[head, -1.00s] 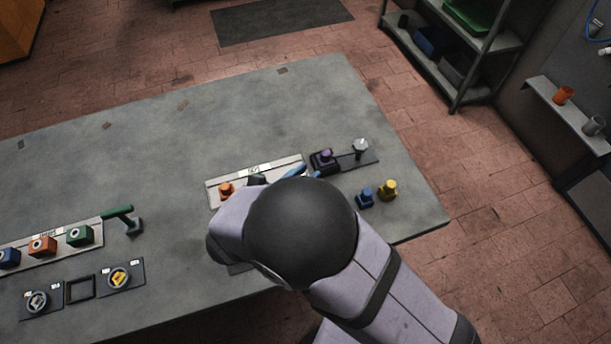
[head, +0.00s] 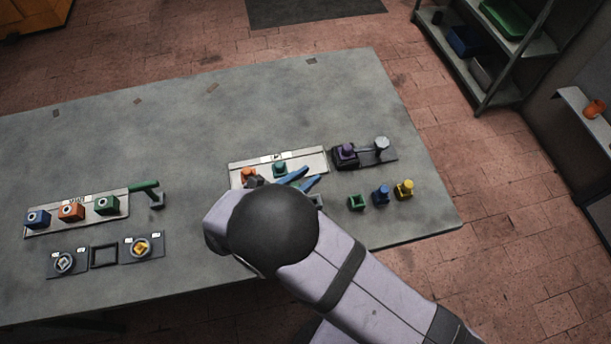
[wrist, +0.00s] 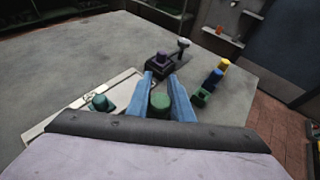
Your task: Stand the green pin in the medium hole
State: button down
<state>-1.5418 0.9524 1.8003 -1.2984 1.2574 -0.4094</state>
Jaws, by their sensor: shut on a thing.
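My gripper (head: 311,178) is above the right end of a white plate (head: 238,167), its blue fingers pointing right. In the wrist view, my gripper (wrist: 160,79) is shut on a green pin (wrist: 160,101), whose round top shows between the fingers. A teal-green peg (head: 280,169) and an orange peg (head: 248,175) stand on the plate. The teal peg also shows in the wrist view (wrist: 99,102). An open green square block (head: 357,203) stands on the table, right of my gripper. I cannot tell which hole is the medium one.
A blue piece (head: 381,194) and a yellow piece (head: 404,188) stand right of the green block, near the table edge. A dark press-like fixture (head: 346,156) with a purple knob sits behind. Coloured blocks (head: 71,211) stand in a rack at left.

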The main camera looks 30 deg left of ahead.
jog(key=shift+f+b, duration=1.55)
jog(key=shift+f, duration=0.6)
jog(key=shift+f+b, duration=1)
jog(key=shift+f, duration=0.3)
jog(key=c, duration=1.5)
grip_release()
jog(key=shift+f, duration=0.1)
jog(key=shift+d+f, duration=0.1)
jog(key=shift+d, duration=0.05)
jog(key=shift+a+b+v, duration=0.15)
jog(key=shift+b+v, duration=0.4)
jog(key=shift+v, duration=1.4)
jog(key=shift+a+b+v, duration=0.1)
jog(key=shift+b+v, duration=0.4)
jog(key=shift+v, duration=1.4)
jog(key=shift+w+r, duration=0.15)
jog(key=shift+r, duration=0.05)
